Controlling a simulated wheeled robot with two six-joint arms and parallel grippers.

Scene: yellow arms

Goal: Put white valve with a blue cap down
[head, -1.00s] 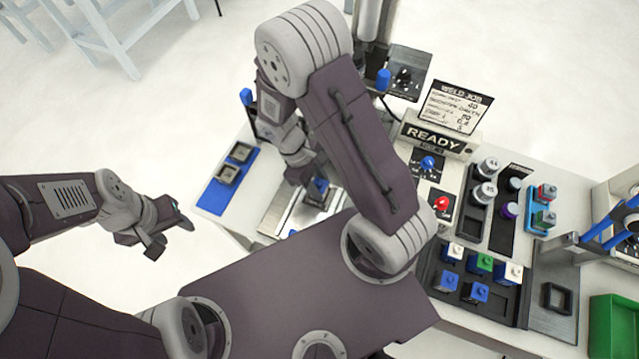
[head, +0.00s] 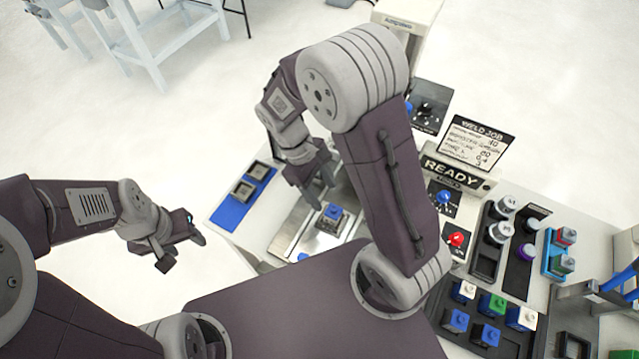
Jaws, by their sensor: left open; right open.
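A blue-capped piece (head: 334,212), which looks like the valve, sits in a dark square holder on the metal plate (head: 352,226). Its body is mostly hidden, so I cannot confirm that it is white. My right gripper (head: 319,194) is open and empty, just behind and above the piece, apart from it. My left gripper (head: 183,247) is open and empty over the floor, left of the table.
A blue mat (head: 230,212) with two empty square holders lies left of the plate. A black tray (head: 461,341) of several coloured valves is at right. A READY display (head: 456,173) stands behind. My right arm covers the table's middle.

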